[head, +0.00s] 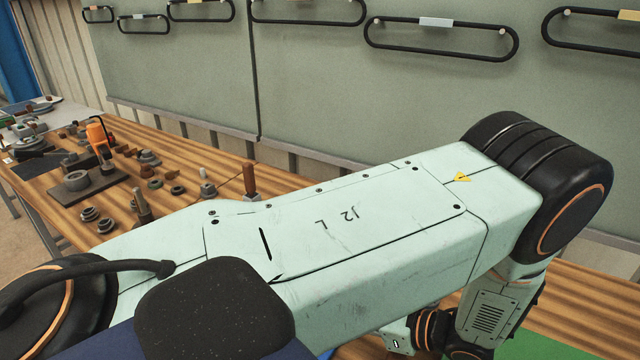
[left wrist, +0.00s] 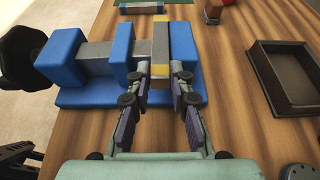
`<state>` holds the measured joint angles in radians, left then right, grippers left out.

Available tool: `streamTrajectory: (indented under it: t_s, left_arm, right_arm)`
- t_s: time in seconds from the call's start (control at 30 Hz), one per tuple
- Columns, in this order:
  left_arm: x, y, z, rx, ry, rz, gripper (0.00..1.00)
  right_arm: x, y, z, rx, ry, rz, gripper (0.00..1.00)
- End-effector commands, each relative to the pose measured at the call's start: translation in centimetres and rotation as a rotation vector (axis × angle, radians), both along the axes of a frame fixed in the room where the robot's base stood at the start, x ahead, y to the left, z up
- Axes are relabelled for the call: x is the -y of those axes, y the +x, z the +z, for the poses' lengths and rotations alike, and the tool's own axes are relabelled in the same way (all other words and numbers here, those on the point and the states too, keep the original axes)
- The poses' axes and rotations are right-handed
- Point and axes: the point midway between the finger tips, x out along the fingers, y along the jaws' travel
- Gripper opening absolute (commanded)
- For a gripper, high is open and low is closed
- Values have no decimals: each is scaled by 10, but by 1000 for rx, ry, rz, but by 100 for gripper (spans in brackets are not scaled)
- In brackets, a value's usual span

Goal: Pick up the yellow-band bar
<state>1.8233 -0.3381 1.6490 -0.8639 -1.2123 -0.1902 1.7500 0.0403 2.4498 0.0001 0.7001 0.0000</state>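The left fingertip is close to the bar; a gap shows on the right. I cannot tell if either finger touches it. In the head view my own arm covers the press and bar. My right gripper is in neither view.
A dark open tray (left wrist: 290,85) stands right of the press. Another banded bar (left wrist: 145,8) lies beyond it. In the head view, several small metal parts and an orange-topped tool (head: 97,137) crowd the left of the wooden bench. A grey panel (head: 330,100) stands behind.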

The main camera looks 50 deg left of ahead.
Motion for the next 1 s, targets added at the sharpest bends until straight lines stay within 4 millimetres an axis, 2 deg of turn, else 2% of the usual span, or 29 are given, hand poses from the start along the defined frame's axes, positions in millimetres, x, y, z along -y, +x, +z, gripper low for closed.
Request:
streamTrajectory:
  t_s: [0.03,0.2,0.8,1.0]
  left_arm:
    - [-1,0,0,0,0,1,13]
    - [-1,-1,0,-1,0,2,0]
    - [-2,-2,-1,0,-2,2,0]
    - [-2,-2,8,0,-1,2,0]
  right_arm:
    - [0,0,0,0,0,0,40]
    - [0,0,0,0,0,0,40]
    - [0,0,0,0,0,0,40]
    - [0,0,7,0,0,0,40]
